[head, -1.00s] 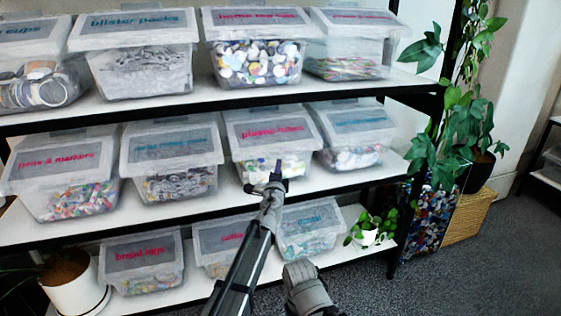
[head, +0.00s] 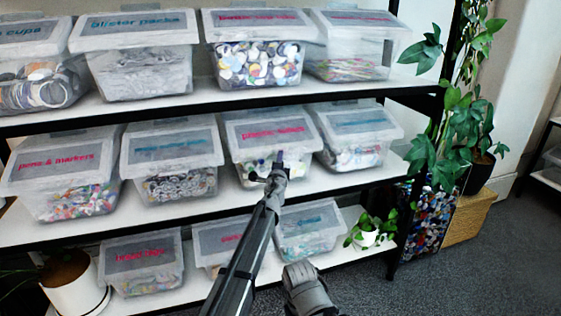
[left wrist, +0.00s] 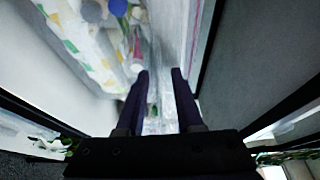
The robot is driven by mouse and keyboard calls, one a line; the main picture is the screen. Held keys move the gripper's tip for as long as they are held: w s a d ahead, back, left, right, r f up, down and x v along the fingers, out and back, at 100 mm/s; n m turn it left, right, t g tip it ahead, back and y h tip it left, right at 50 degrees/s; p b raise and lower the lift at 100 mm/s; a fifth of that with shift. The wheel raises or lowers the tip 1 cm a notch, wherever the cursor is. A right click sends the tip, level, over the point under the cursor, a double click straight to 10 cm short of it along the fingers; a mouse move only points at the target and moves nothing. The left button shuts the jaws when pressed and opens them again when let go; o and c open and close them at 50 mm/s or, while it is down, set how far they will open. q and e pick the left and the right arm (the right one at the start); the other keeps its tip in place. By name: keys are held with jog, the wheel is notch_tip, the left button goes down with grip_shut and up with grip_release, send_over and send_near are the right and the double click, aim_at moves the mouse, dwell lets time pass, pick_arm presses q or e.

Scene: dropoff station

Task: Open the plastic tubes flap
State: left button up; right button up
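The plastic tubes bin (head: 260,172) is a clear tub with colourful pieces on the middle shelf. Its lid flap (head: 268,132), with a grey label and pink writing, lies closed on top. My left gripper (head: 266,166) is at the bin's front, just below the flap's front edge, with its fingers apart and nothing visible between them. In the left wrist view the fingers (left wrist: 160,75) point along the bin, its clear wall and contents (left wrist: 115,30) at left and the grey label panel (left wrist: 245,60) at right. Contact is unclear.
Closed neighbouring bins stand close on both sides, a pens & markers bin (head: 65,170) further left. Bins fill the top shelf (head: 200,105) and lower shelf too. A small potted plant (head: 368,236) is below right. The grey floor (head: 460,285) at right is clear.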

pick_arm(q)
grip_shut()
dwell(1.2)
